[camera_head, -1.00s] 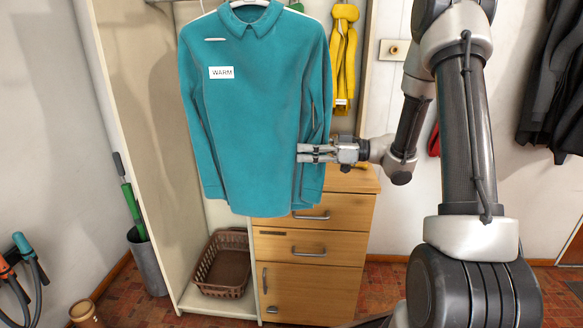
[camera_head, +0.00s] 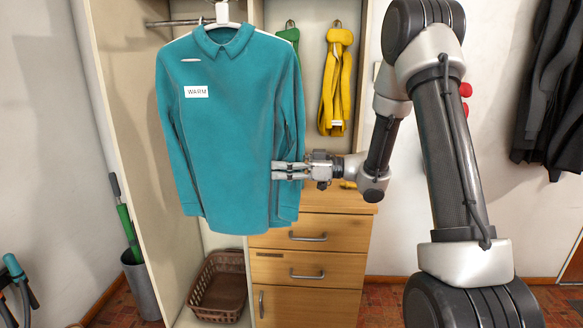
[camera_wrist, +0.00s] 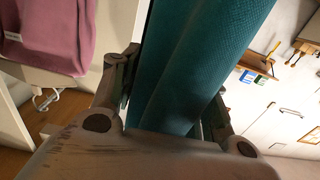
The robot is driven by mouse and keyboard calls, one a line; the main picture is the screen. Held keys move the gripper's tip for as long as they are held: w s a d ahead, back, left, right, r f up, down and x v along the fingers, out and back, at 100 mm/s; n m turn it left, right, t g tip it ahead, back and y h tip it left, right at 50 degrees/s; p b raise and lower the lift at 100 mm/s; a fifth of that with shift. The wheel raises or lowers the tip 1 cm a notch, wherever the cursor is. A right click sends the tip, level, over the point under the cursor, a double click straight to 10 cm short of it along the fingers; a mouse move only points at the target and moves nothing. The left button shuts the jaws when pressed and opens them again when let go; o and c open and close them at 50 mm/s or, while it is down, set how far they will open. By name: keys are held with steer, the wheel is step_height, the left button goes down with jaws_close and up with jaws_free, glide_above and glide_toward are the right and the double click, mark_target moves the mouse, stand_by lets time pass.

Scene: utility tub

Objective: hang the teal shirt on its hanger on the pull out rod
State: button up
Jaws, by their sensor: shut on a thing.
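The teal shirt (camera_head: 228,130), with a white label reading WARM, hangs upright on its white hanger (camera_head: 222,14) at centre left. My gripper (camera_head: 274,171) is shut on the shirt's right side, near the sleeve, and reaches in from the right. In the wrist view the teal cloth (camera_wrist: 195,70) runs between the fingers. The metal pull out rod (camera_head: 178,22) shows at the top left, level with the hanger's neck. The top of the hanger is at the picture's edge, and I cannot tell if it touches the rod.
The open wardrobe (camera_head: 95,110) stands behind the shirt, with a brown basket (camera_head: 218,288) low inside. Wooden drawers (camera_head: 308,268) stand below right. A yellow garment (camera_head: 336,85) hangs behind on the right. A grey bin (camera_head: 140,283) stands at the left.

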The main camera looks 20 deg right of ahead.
mark_target(251, 175)
steer(key=shift+x, duration=4.5)
steer(key=shift+w+a+f, duration=0.1)
steer(key=shift+f, duration=1.4)
steer(key=o, duration=1.3)
